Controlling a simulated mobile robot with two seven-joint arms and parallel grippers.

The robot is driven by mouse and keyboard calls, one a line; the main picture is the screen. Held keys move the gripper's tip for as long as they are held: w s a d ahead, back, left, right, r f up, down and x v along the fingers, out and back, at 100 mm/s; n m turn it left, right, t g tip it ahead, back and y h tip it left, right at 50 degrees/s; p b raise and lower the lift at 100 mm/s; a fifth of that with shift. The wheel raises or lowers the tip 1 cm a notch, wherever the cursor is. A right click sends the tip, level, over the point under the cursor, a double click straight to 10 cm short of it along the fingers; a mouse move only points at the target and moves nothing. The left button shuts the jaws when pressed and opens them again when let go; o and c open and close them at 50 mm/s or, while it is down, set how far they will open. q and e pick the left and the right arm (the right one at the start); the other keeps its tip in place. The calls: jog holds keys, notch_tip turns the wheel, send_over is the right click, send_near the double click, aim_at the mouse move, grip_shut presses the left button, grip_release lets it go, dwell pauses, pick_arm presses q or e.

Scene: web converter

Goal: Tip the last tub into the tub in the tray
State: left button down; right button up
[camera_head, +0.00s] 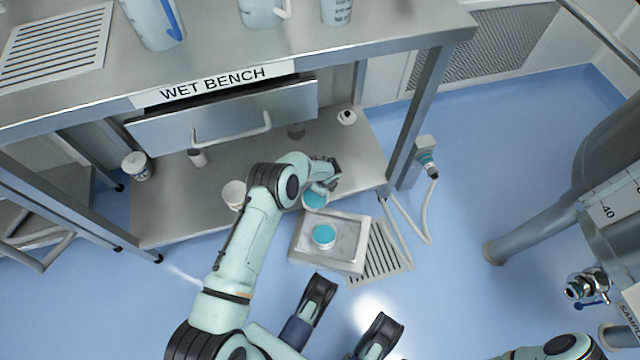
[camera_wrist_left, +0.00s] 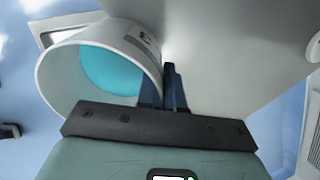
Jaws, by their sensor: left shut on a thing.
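My left gripper (camera_head: 328,180) is shut on a white tub with teal contents (camera_head: 314,199), at the front edge of the lower shelf. In the left wrist view my gripper's fingers (camera_wrist_left: 166,88) grip the wall of this tub (camera_wrist_left: 145,47), and its mouth and teal inside show. I cannot tell how far it is tilted. A second tub with a teal top (camera_head: 323,236) stands in the grey tray (camera_head: 300,250) just in front of the held tub. The held tub is behind the tray tub, not over its centre.
A white tub (camera_head: 234,195) stands on the lower shelf (camera_head: 170,220), partly behind my left arm. Smaller containers (camera_head: 197,157) stand farther back. The wet bench top (camera_head: 200,60) and drawer (camera_head: 225,115) overhang the shelf. A floor grate (camera_head: 385,255) and hose (camera_head: 430,215) lie right.

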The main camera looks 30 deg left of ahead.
aim_at(324, 201)
pick_arm(q)
jog(key=shift+s+d+f+t+y, duration=0.25)
jog(key=shift+s+d+t+y, duration=0.15)
jog(key=shift+d+t+y, duration=0.25)
jog(key=shift+s+d+f+t+y, duration=0.2)
jog(key=shift+s+d+t+y, duration=0.25)
jog(key=shift+y, duration=0.3)
jog(key=shift+d+f+y, duration=0.1)
jog(key=shift+y, duration=0.3)
jog(key=shift+s+d+f+t+y, duration=0.2)
jog(key=shift+t+y, duration=0.6)
jog(key=shift+y, duration=0.3)
jog(key=shift+s+d+r+t+y, duration=0.15)
jog(key=shift+d+r+t+y, duration=0.05)
jog(key=shift+r+t+y, duration=0.35)
jog(key=shift+s+d+r+t+y, duration=0.1)
jog(key=shift+d+r+t+y, duration=0.15)
jog(key=shift+t+y, duration=0.15)
jog(key=shift+s+d+r+t+y, duration=0.15)
jog(key=shift+r+t+y, duration=0.15)
jog(key=shift+y, duration=0.15)
jog(key=shift+s+d+r+t+y, duration=0.3)
jog(key=shift+d+r+t+y, duration=0.15)
jog(key=shift+y, duration=0.25)
jog(key=shift+s+d+r+t+y, duration=0.3)
jog(key=shift+t+y, duration=0.2)
jog(key=shift+y, duration=0.2)
jog(key=shift+s+d+r+t+y, duration=0.4)
jog(key=shift+d+t+y, duration=0.2)
jog(key=shift+y, duration=0.3)
